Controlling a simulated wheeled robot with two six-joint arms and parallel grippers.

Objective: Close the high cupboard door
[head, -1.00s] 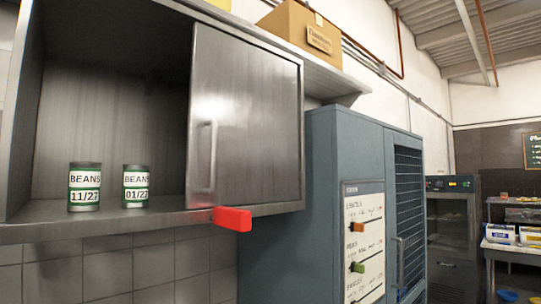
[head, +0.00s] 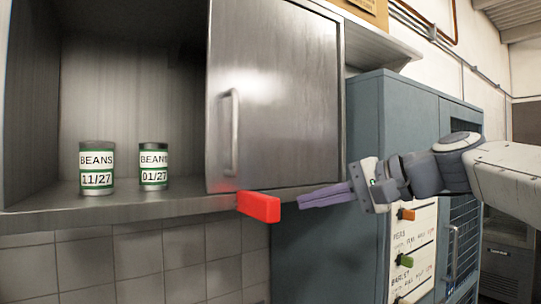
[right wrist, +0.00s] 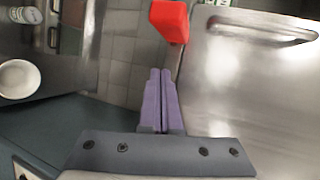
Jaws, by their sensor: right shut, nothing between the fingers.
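The high cupboard (head: 30,215) is brushed steel, and its left part is open. Its door (head: 275,85) covers the right part, with a vertical bar handle (head: 230,133) near its left edge. A red block (head: 259,207) sticks out at the door's lower left corner. My right gripper (head: 302,199) has purple fingers pressed together and empty, just right of the red block and below the door's lower edge. In the right wrist view the fingers (right wrist: 160,72) point toward the red block (right wrist: 169,20), apart from it, beside the steel door (right wrist: 235,85). My left gripper is not in view.
Two bean cans (head: 97,168) (head: 153,166) stand inside the open left part. A blue-grey cabinet (head: 345,160) stands right of the cupboard, close behind my right arm. A cardboard box (head: 366,10) sits on top. Tiled wall lies below.

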